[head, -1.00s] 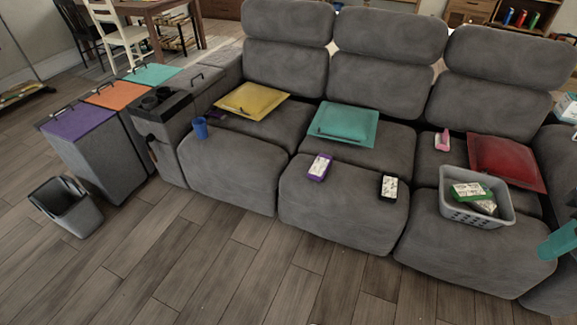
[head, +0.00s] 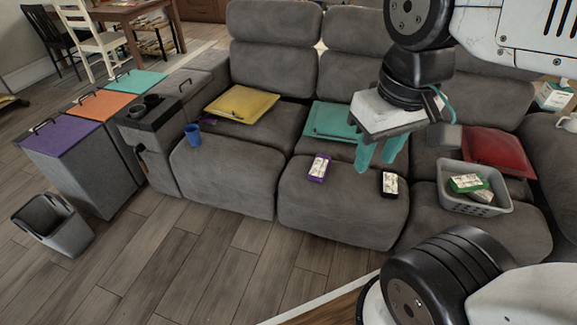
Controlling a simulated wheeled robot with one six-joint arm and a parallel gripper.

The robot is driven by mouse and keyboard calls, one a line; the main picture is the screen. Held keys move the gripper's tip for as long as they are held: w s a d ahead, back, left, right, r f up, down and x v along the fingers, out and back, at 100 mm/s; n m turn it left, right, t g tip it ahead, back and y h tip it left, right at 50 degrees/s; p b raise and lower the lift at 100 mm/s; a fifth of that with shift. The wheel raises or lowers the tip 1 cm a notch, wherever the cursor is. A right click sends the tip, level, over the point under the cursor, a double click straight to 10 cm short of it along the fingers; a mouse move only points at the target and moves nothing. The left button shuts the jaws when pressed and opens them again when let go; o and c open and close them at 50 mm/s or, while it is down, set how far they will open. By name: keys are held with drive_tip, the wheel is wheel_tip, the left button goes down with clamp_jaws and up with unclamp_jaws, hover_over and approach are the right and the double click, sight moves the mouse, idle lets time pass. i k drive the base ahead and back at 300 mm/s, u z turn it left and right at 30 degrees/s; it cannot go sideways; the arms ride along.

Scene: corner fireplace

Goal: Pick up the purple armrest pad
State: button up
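The purple armrest pad (head: 62,137) is a flat purple panel with a dark handle. It lies on top of a grey upholstered block at the left, in front of an orange pad (head: 97,105) and a teal pad (head: 136,82), which have similar handles. My gripper (head: 381,156) has teal fingers pointing down, spread apart with nothing seen between them. It shows in front of the sofa's middle seat, far to the right of the purple pad.
A grey bin (head: 52,226) stands on the floor beside the purple pad's block. The grey sofa (head: 225,175) holds a blue cup (head: 193,134), a yellow cushion (head: 241,103), a teal cushion (head: 330,121), a red cushion (head: 500,152) and a grey basket (head: 475,203). Floor in front is clear.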

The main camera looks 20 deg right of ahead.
sight(319, 168)
drive_tip(key=z, duration=0.1)
drive_tip(key=i, duration=1.2)
drive_tip(key=z, duration=0.65)
